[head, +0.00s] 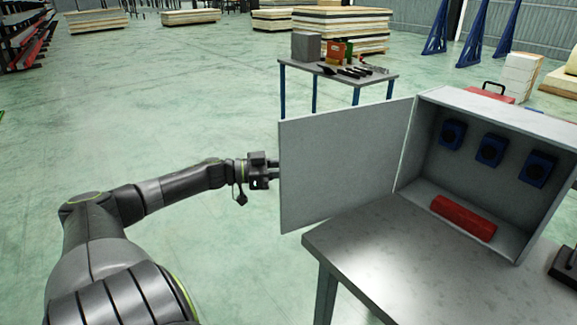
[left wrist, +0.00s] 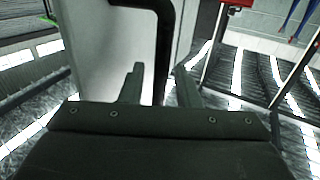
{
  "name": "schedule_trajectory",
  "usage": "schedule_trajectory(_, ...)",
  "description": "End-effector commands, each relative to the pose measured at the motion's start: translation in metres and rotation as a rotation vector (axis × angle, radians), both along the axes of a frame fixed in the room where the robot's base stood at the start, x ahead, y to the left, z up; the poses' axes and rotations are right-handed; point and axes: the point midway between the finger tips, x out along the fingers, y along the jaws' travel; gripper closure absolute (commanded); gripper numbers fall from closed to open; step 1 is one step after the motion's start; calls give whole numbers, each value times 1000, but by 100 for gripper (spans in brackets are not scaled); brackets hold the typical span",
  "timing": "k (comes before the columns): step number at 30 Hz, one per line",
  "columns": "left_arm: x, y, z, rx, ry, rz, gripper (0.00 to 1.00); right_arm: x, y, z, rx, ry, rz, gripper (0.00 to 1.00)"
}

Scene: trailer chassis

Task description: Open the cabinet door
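The grey cabinet (head: 487,97) stands on a metal table. Its door (head: 345,160) is swung wide open to the left, and I see the inside of the cabinet. My left gripper (head: 275,173) is at the door's free left edge, with its fingertips partly hidden behind the door. In the left wrist view, a black curved handle (left wrist: 163,45) on the pale door (left wrist: 90,50) runs down between the two fingers of my left gripper (left wrist: 158,85). The fingers are apart, with visible gaps beside the handle.
Inside the cabinet are blue parts (head: 491,149) on the back wall and a red cylinder (head: 463,218) on the floor. The table (head: 375,255) extends in front. A workbench (head: 340,77) with tools stands behind the door. The floor at left is clear.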

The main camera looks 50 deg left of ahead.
Motion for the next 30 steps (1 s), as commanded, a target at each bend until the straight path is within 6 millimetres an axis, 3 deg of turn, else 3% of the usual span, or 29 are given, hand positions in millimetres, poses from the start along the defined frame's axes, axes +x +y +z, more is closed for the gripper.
schedule_trajectory(8,-1,1,1,0,0,-1,71,-1,0,0,0,1,0,64)
schedule_trajectory(14,-16,10,0,0,4,-1,71,-1,0,3,0,2,0,64)
schedule_trajectory(30,-102,66,1,2,5,2,71,-1,3,20,3,2,-1,64)
